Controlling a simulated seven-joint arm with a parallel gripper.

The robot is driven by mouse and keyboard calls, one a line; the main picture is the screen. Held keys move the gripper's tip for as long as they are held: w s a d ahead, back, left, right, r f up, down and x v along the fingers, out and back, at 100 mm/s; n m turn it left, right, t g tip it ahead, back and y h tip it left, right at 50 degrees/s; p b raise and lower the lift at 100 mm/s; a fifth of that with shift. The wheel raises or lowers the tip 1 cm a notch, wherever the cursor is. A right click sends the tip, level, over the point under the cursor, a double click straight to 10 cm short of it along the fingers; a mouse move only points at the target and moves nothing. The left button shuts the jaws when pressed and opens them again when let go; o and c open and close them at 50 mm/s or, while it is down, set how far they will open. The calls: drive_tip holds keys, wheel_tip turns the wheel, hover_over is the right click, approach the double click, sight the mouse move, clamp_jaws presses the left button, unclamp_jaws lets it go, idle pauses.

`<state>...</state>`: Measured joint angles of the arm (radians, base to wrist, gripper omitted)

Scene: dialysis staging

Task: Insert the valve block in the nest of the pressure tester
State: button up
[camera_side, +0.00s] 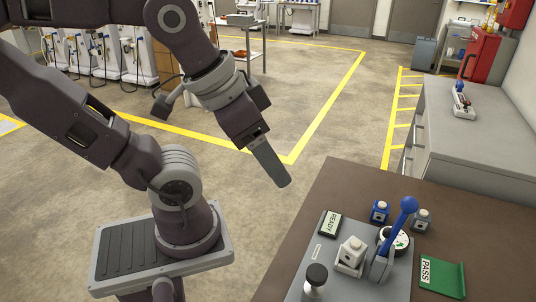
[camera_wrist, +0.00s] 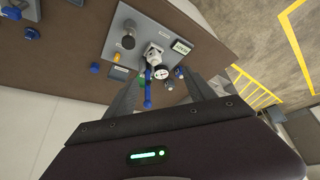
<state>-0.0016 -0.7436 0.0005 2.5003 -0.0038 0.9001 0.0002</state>
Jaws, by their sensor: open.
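The pressure tester (camera_side: 330,262) is a grey panel on the brown table, with a raised blue lever (camera_side: 403,217) and a round gauge (camera_side: 398,239). A white valve block (camera_side: 351,251) with a dark round port sits on the panel beside the lever, where the nest appears to be. I cannot tell how fully it is seated. It also shows in the wrist view (camera_wrist: 154,50). Smaller blue (camera_side: 379,211) and grey (camera_side: 422,219) blocks stand behind the tester. My gripper (camera_side: 279,177) is in the air left of the table, apart from the tester. Its fingers are spread and empty in the wrist view (camera_wrist: 164,84).
A READY display (camera_side: 330,224) and a black knob (camera_side: 317,276) stand on the panel. A green PASS tray (camera_side: 442,275) lies to the right. A grey cabinet (camera_side: 480,140) stands behind the table, with a small device on top. The air around my gripper is clear.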

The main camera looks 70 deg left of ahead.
drive_tip(key=shift+o, duration=0.5)
drive_tip(key=shift+o, duration=0.6)
drive_tip(key=n+g, duration=0.6)
drive_tip(key=n, duration=1.4)
hover_over(356, 242)
drive_tip(key=f, duration=1.9)
drive_tip(key=shift+s+d+f, duration=0.25)
drive_tip(key=shift+s+d, duration=0.05)
drive_tip(key=shift+s, duration=0.1)
drive_tip(key=f, duration=0.7)
drive_tip(key=shift+w+a+f, duration=0.25)
drive_tip(key=shift+w+f, duration=0.1)
drive_tip(key=shift+w, duration=0.05)
drive_tip(key=shift+c, duration=0.4)
